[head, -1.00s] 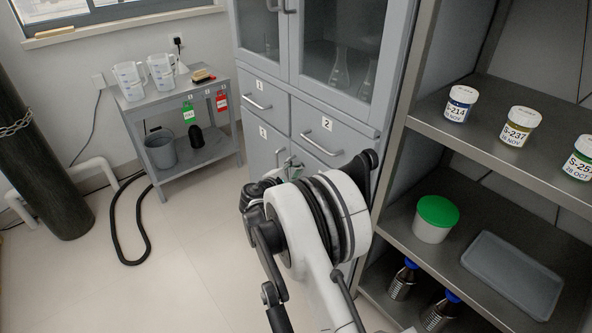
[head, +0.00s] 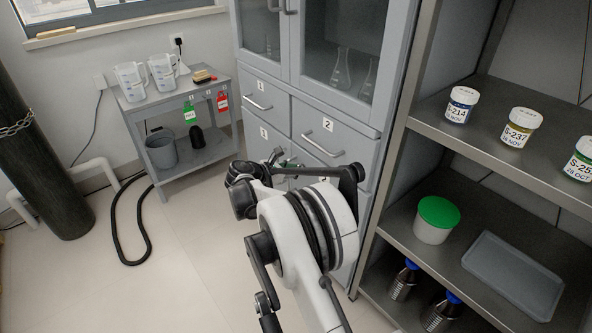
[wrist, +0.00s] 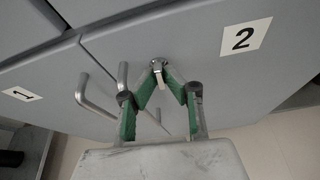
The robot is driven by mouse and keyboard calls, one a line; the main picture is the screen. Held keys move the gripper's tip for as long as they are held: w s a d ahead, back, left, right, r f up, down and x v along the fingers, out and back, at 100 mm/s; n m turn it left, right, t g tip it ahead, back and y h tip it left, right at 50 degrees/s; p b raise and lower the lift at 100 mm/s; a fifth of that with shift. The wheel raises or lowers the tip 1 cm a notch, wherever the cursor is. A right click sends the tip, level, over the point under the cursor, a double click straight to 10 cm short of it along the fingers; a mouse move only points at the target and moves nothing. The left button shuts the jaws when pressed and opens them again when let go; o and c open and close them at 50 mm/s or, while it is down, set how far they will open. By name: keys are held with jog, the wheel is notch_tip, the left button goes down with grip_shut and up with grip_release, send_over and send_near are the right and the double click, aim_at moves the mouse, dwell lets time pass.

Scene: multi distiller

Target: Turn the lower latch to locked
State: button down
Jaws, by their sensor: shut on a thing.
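The lower latch (wrist: 158,80) is a small metal turn piece on the grey lower cabinet door, left of the label 2 in the wrist view. My gripper (wrist: 159,69) has green-padded fingers whose tips meet around the latch, and it is shut on it. The latch's light lever hangs down between the fingers, slightly tilted. In the head view my gripper (head: 279,158) is at the lower cabinet front, mostly hidden by my own wrist, and the latch cannot be made out there.
Bar handles (wrist: 94,101) stick out from the lower doors just left of my fingers. The grey cabinet (head: 318,104) has drawers and glass doors above. An open shelf (head: 480,148) with jars stands close on the right.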

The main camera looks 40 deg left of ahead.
jog(key=shift+n, duration=0.4)
jog(key=shift+h, duration=0.3)
jog(key=c, duration=1.8)
grip_release()
jog(key=shift+c, duration=0.2)
